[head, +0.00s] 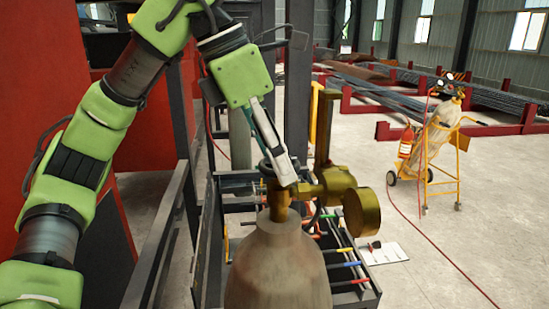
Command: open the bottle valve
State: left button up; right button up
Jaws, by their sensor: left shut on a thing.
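A gas bottle (277,264) with a rounded grey-brown shoulder stands upright at the bottom middle. A brass valve (279,207) sits on its neck, with a brass regulator (335,184) and a round gauge (362,212) to the right. My left gripper (279,172) comes down from the upper left and is shut at the top of the valve, on the valve knob. The fingers hide most of the knob, so its turn cannot be told. My right gripper is not in view.
Behind the bottle stands a dark rack (352,290) with colored-handled tools. A red panel (45,110) and dark metal frames are close on the left. A yellow cart (440,165) with a bottle stands on the right. Red racks (400,131) hold rebar behind. The floor at right is mostly clear, crossed by a red hose.

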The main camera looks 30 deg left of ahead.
pick_arm(q)
jog(key=n+y, duration=0.1)
jog(key=n, duration=0.2)
jog(key=shift+s+d+r+n+t+p, duration=0.1)
jog(key=shift+n+t+p, duration=0.2)
jog(key=shift+t+p, duration=0.1)
jog(key=n+y+p, duration=0.1)
jog(key=n+y, duration=0.1)
jog(key=n, duration=0.2)
jog(key=shift+d+n, duration=0.15)
jog(key=shift+n, duration=0.15)
jog(key=n+y, duration=0.1)
jog(key=n, duration=0.1)
jog(key=n+y, duration=0.1)
jog(key=n, duration=0.2)
jog(key=shift+d, duration=0.2)
jog(key=shift+n, duration=0.4)
jog(key=o, duration=1.1)
jog(key=v, duration=1.2)
jog(key=shift+d, duration=0.1)
